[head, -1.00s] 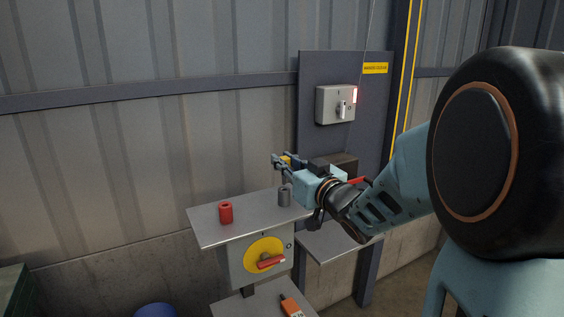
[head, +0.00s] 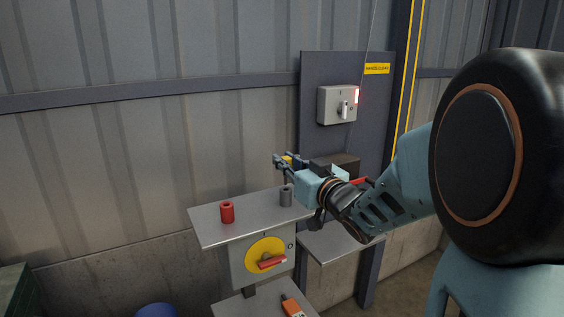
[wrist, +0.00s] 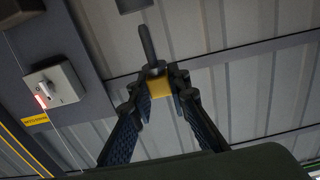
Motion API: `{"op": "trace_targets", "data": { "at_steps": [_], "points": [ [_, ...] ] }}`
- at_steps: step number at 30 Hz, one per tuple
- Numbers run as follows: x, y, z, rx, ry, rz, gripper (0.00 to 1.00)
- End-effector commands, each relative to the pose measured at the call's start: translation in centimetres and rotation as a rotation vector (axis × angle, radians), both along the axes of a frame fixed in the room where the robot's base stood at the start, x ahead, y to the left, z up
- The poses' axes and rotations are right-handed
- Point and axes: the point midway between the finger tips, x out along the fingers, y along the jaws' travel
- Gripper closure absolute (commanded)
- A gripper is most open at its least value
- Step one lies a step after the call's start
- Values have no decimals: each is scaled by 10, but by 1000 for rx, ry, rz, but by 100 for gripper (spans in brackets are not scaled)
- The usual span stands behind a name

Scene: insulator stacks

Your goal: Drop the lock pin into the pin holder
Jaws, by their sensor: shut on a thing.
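My gripper (head: 281,160) is shut on the lock pin, in the air above the right part of the small metal shelf. The pin has a yellow block (wrist: 159,87) between my fingertips and a dark grey shaft (wrist: 148,45) pointing down; the wrist view is upside down. A grey hollow cylinder (head: 286,197), which looks like the pin holder, stands upright on the shelf just below my gripper. Part of a grey cylinder also shows at the top of the wrist view (wrist: 132,4), apart from the shaft's tip.
A red hollow cylinder (head: 227,213) stands on the metal shelf (head: 255,216), left of the grey one. Below is a yellow disc with a red handle (head: 270,262). A switch box (head: 337,105) hangs on the panel behind. A lower shelf (head: 335,245) is at the right.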

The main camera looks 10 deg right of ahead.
Motion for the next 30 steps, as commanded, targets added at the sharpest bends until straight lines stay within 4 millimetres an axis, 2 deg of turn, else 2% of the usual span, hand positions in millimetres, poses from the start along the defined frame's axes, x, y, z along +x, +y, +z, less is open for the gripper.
{"op": "trace_targets", "data": {
  "at_steps": [30],
  "points": [
    [0,0,-25,1,0,0,100]
  ]
}}
